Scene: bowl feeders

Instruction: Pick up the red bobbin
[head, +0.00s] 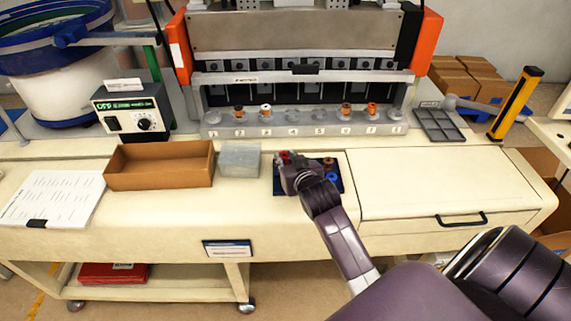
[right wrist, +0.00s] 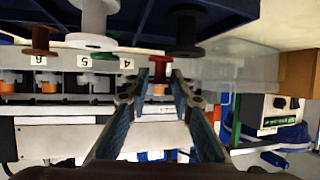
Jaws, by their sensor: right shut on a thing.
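The red bobbin (right wrist: 158,89) shows between the fingertips of my right gripper (right wrist: 160,82) in the right wrist view, and the fingers are shut on it. In the head view my right gripper (head: 293,165) is over the left part of a dark blue tray (head: 308,191), with a bit of red (head: 284,156) at its tip. My gripper and wrist hide much of the tray. The tray (right wrist: 145,14) also shows in the right wrist view, which looks upside down, with white (right wrist: 93,22), brown (right wrist: 40,38) and dark (right wrist: 186,32) bobbins near the gripper. My left gripper is not in view.
A blue bobbin (head: 333,178) stands at the tray's right side. A cardboard box (head: 160,181) and a clear container (head: 240,147) stand left of the tray. Behind is a numbered rack (head: 305,130) with several bobbins. The bench top at the right (head: 440,180) is clear.

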